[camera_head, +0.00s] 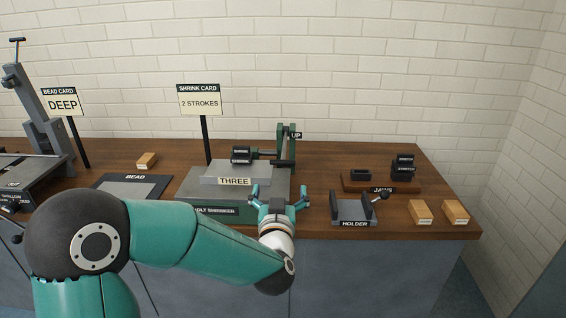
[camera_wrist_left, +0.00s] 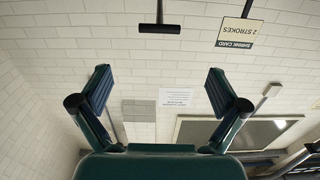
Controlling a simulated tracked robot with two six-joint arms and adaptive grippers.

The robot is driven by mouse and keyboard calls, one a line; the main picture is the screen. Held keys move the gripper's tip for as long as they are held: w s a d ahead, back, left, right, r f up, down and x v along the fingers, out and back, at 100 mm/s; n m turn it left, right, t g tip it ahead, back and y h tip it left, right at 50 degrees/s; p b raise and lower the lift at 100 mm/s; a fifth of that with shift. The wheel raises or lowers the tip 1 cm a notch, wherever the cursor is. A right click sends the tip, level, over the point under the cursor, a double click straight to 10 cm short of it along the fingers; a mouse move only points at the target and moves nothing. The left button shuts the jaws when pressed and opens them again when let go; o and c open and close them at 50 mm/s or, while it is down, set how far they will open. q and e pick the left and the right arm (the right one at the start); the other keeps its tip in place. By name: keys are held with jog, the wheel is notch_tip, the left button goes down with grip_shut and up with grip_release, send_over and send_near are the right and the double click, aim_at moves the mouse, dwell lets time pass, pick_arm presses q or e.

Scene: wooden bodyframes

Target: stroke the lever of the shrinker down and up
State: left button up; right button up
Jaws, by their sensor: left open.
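The shrinker (camera_head: 232,193) is a grey block on a green base, labelled THREE, on the wooden bench. Its green upright (camera_head: 286,145) stands at the back right with an UP tag (camera_head: 295,135) beside its top. A black bar (camera_head: 282,163) juts out low at the upright; I cannot tell for sure how the lever is set. My left gripper (camera_head: 279,194) is open and empty, in front of the shrinker's right end and apart from the upright. In the left wrist view a black T-shaped bar (camera_wrist_left: 160,28) hangs beyond the open fingers (camera_wrist_left: 160,88), untouched.
The shrink card (camera_head: 200,101) reads 2 STROKES, behind the shrinker. The holder (camera_head: 354,211) is close on the gripper's right, the jaws tray (camera_head: 381,184) behind it. Wooden blocks (camera_head: 421,212) lie at the right. The bead plate (camera_head: 131,189) lies left.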

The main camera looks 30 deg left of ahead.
aim_at(283, 163)
pick_arm(q)
jog(key=p+x, duration=0.2)
jog(key=x, duration=1.2)
jog(key=shift+d+p, duration=0.2)
jog(key=shift+p, duration=0.1)
jog(key=shift+w, duration=0.1)
